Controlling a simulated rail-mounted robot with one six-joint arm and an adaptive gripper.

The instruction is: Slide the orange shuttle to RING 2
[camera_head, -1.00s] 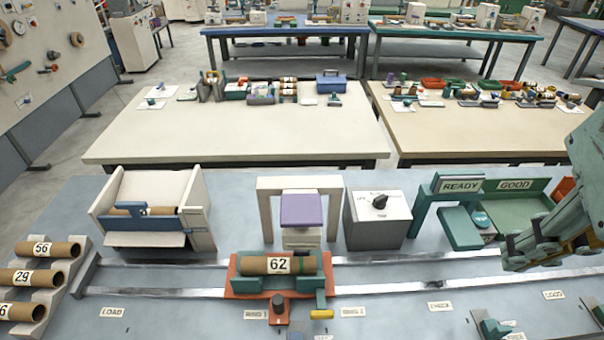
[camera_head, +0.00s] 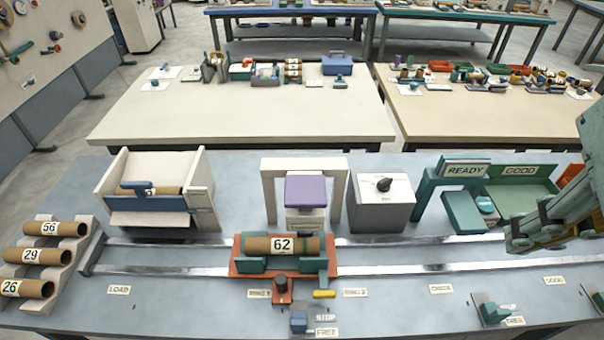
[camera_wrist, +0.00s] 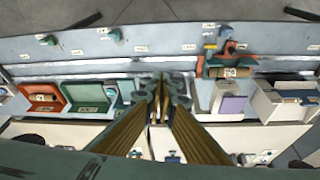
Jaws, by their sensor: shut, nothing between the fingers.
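The orange shuttle (camera_head: 243,268) sits on the two metal rails and carries a brown tube (camera_head: 282,244) marked 62. Its front knob (camera_head: 281,285) stands between the RING 1 label (camera_head: 258,293) and the RING 2 label (camera_head: 355,292), closer to RING 1. In the wrist view the shuttle (camera_wrist: 205,73) shows upside down, right of the fingers. My gripper (camera_head: 514,240) is at the right edge of the head view, above the bench and well right of the shuttle. In the wrist view my gripper (camera_wrist: 162,84) has its fingers together, empty.
A purple-topped ring frame (camera_head: 305,190) stands behind the shuttle. A grey dial box (camera_head: 382,205) and the green READY gate (camera_head: 464,171) are to its right. A yellow-tipped lever (camera_head: 324,294) and a blue latch (camera_head: 299,321) marked FREE are in front. The right-hand rails look clear.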

